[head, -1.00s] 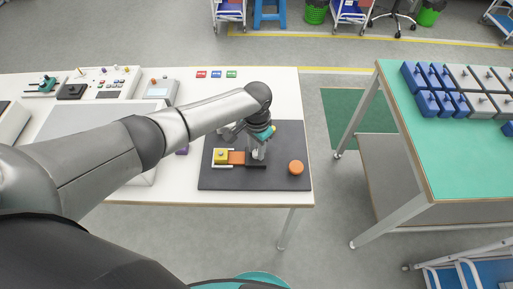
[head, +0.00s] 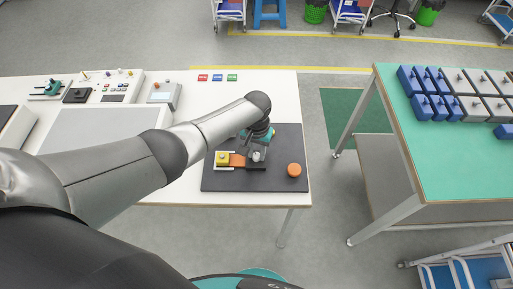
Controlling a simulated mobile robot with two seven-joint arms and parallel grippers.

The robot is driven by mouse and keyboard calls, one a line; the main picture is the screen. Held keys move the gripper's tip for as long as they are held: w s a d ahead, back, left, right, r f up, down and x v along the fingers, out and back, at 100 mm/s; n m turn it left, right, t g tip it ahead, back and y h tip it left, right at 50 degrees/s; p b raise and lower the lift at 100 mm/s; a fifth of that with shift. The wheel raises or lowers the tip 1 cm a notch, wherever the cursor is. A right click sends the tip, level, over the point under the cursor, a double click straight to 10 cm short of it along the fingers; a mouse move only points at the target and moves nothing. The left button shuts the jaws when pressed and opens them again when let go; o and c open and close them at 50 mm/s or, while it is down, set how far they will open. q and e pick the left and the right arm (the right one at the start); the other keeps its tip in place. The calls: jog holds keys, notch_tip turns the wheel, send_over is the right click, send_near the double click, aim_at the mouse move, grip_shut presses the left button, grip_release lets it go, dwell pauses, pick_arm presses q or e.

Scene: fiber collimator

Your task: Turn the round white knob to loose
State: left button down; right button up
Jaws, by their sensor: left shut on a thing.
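The round white knob (head: 256,156) shows small at the tip of my left gripper, on a dark block on the black mat (head: 283,180). My left gripper (head: 256,152) is shut on the knob, reaching over it from the upper left. The gripper and wrist hide part of the knob and block. A yellow block (head: 223,158) and an orange-brown piece (head: 238,160) sit just left of the knob. My right gripper is not in view.
An orange round cap (head: 294,170) lies on the mat to the right. Red, blue and green tags (head: 217,77) lie at the back of the white table (head: 270,90). A green-topped table (head: 440,160) with blue and grey boxes stands at the right.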

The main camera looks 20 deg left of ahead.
pick_arm(q)
jog(key=n+p, duration=0.1)
jog(key=n, duration=0.1)
jog(key=shift+d+r+n, duration=0.1)
jog(key=shift+n, duration=0.3)
jog(key=n+p, duration=0.1)
jog(key=n, duration=0.2)
jog(key=shift+n, duration=0.3)
jog(key=n+p, duration=0.1)
jog(key=n, duration=0.2)
jog(key=shift+n, duration=0.3)
jog(key=n, duration=0.3)
jog(key=shift+n, duration=0.4)
jog(key=n, duration=1)
jog(key=shift+n, duration=0.3)
jog(key=c, duration=0.6)
grip_release()
